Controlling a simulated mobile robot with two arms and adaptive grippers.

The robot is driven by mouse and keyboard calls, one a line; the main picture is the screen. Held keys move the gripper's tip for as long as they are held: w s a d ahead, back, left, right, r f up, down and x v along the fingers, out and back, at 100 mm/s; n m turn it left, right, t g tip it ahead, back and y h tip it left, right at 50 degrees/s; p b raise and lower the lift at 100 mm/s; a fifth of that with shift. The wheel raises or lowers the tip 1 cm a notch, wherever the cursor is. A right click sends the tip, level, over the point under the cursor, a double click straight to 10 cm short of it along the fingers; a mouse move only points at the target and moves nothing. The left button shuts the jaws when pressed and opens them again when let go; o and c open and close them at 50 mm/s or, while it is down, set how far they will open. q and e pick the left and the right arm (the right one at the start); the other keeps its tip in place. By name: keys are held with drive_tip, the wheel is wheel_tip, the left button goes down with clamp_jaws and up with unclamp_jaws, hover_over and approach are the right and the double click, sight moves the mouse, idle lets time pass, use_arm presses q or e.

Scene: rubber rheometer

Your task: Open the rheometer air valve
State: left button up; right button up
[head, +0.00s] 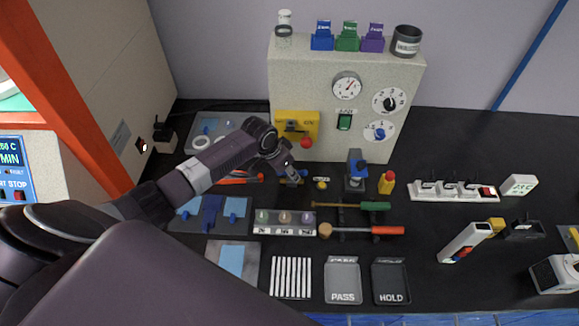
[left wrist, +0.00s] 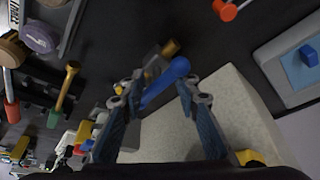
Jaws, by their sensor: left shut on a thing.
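The air valve is a small brass fitting (left wrist: 171,47) with a blue lever (left wrist: 165,82), low on the dark bench in front of the beige machine. In the head view my left gripper (head: 293,174) comes down over the valve and hides most of it. In the left wrist view the blue lever lies slanted between the two fingers of my left gripper (left wrist: 160,98), which is shut on it. My right gripper is not in view.
The beige machine (head: 290,80) with a gauge (head: 347,87) and dials stands behind the valve. A red-handled screwdriver (head: 375,230), a green-handled tool (head: 375,206), a yellow bottle (head: 387,182) and a blue-topped device (head: 356,170) are close by. PASS (head: 343,262) and HOLD (head: 391,265) trays lie in front.

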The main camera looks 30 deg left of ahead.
use_arm(q)
drive_tip(key=shift+o, duration=0.3)
drive_tip(key=shift+w+r+n, duration=0.3)
drive_tip(key=o, duration=1.2)
drive_tip(key=shift+c, duration=0.2)
drive_tip(key=shift+s+f, duration=0.1)
drive_tip(key=shift+s, duration=0.1)
drive_tip(key=v, duration=1.2)
drive_tip(key=shift+d, duration=0.1)
